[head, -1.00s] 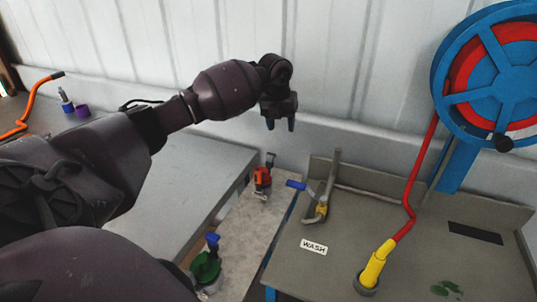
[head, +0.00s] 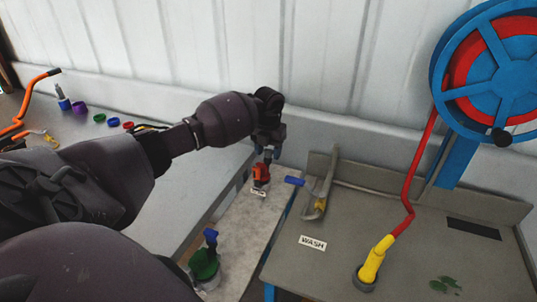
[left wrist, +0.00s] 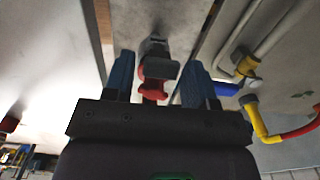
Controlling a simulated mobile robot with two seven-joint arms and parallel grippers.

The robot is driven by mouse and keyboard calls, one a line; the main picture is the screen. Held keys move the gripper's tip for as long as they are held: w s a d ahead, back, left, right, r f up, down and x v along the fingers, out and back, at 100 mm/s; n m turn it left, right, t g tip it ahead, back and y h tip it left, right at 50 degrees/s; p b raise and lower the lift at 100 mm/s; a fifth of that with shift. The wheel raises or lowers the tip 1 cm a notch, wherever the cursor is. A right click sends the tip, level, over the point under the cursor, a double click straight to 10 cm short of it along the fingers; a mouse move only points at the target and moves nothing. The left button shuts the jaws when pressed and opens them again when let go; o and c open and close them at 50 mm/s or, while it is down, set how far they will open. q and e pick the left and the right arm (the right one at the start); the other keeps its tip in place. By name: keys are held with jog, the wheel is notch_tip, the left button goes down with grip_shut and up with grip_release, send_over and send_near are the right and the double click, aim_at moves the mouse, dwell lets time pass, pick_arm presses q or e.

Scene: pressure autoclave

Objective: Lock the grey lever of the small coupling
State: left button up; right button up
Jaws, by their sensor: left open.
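The small coupling (head: 261,174) is red and stands on a light speckled strip in the middle of the head view. Its grey lever (head: 268,157) sticks up at its top. My left gripper (head: 268,152) is open and points down, right above the coupling at the lever. In the left wrist view, the blue fingers of the left gripper (left wrist: 158,82) stand apart on either side of the grey lever (left wrist: 160,68), and the red coupling body (left wrist: 152,90) shows between them. I cannot tell whether a finger touches the lever. My right gripper is not in view.
A green coupling with a blue lever (head: 205,262) stands nearer on the same strip. Several coloured caps (head: 99,118) lie at left.

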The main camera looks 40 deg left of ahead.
pick_arm(q)
jog(key=shift+f, duration=0.75)
grip_shut()
jog(key=shift+s+r+t+p, duration=0.35)
jog(key=shift+s+t+p, duration=0.05)
jog(key=shift+t+p, duration=0.25)
jog(key=shift+s+d+t+y+p, duration=0.15)
jog(key=shift+s+t+y+p, duration=0.2)
jog(key=shift+t+y, duration=0.1)
jog(key=shift+s+f, duration=0.1)
jog(key=shift+d+t, duration=0.15)
jog(key=shift+t, duration=0.25)
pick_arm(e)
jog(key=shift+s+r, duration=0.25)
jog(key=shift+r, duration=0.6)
